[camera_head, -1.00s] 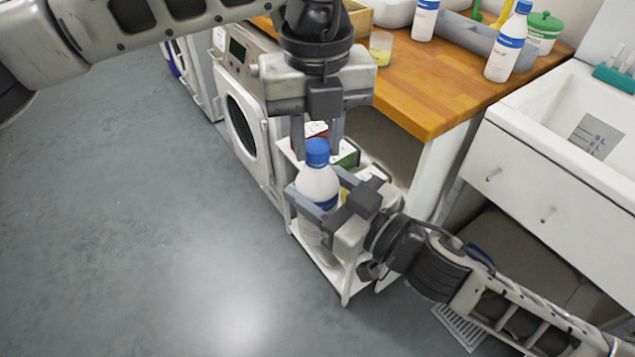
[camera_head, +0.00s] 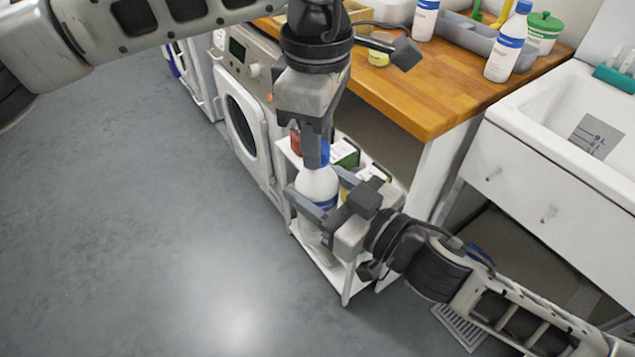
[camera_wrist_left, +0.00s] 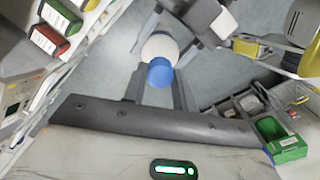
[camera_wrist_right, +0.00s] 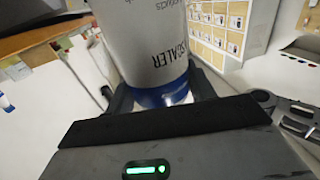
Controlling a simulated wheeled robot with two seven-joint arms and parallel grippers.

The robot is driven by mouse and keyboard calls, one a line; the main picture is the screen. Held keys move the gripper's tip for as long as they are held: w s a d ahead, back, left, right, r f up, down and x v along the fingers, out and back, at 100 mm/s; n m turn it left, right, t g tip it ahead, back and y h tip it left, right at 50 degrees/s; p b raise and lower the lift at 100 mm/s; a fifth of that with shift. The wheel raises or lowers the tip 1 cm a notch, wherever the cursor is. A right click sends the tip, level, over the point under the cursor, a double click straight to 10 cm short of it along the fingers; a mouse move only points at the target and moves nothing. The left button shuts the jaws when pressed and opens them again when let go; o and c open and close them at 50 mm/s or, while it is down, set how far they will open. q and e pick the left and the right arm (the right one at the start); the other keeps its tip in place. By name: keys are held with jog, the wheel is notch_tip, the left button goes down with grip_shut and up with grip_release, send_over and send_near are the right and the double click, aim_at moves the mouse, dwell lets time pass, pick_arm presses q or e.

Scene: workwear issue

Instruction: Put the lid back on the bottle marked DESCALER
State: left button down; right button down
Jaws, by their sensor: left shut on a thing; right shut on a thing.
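The DESCALER bottle (camera_head: 316,184) is white with a blue band and stands upright above the white trolley. In the right wrist view its side (camera_wrist_right: 155,40) shows the letters "SCALER". My right gripper (camera_head: 328,196) is shut around the bottle's body. The blue lid (camera_head: 325,152) is at the top of the bottle, partly hidden by the fingers. In the left wrist view the lid (camera_wrist_left: 160,72) lies between the fingers, over the bottle. My left gripper (camera_head: 317,158) points down and is shut on the lid. The thread is hidden, so I cannot tell how tightly it sits.
The white trolley (camera_head: 345,285) holds several boxes beside the bottle. A wooden counter (camera_head: 430,105) behind carries another blue-capped bottle (camera_head: 507,48), a grey tray and a green-lidded tub (camera_head: 543,32). A washing machine (camera_head: 245,120) is on the left and a white sink (camera_head: 560,110) on the right. The floor at left is clear.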

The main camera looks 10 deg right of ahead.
pick_arm(q)
jog(key=m, duration=0.4)
jog(key=shift+m, duration=0.4)
jog(key=c, duration=1)
grip_release()
jog(key=shift+c, duration=0.2)
jog(key=shift+r, duration=0.1)
notch_tip(320, 180, up, 12)
